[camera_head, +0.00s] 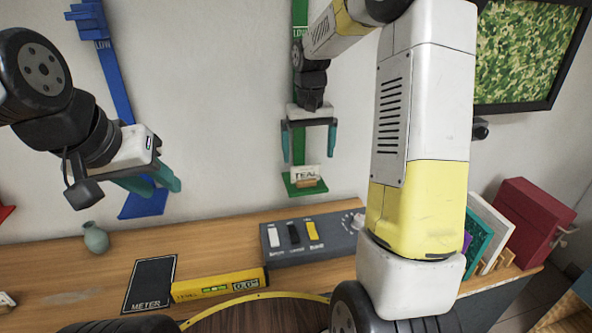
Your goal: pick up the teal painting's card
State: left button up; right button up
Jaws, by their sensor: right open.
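A small white card (306,172) lettered "TEAL" stands in a small wooden holder (306,183). The holder is on the green foot (293,188) of the green wall upright. My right gripper (309,157) points down just above the card in the picture. Its two teal fingers are wide apart, with nothing between them. I cannot tell its depth from the card. My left gripper (158,186) is at the left, in front of the blue upright, far from the card. Its finger gap is not clear. A teal-framed panel (477,240) stands at the right, partly hidden by my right arm.
The wooden bench holds a vase (96,238), a black METER plate (151,283), a yellow level (218,285) and a grey switch box (295,240). A blue upright (116,85) is on the wall. A red box (534,212) stands at the right. My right arm hides the bench's right part.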

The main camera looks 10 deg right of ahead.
aim_at(306, 179)
jog(key=f, duration=0.7)
jog(key=shift+w+a+f, duration=0.1)
jog(key=shift+a+f, duration=0.2)
jog(key=c, duration=1.3)
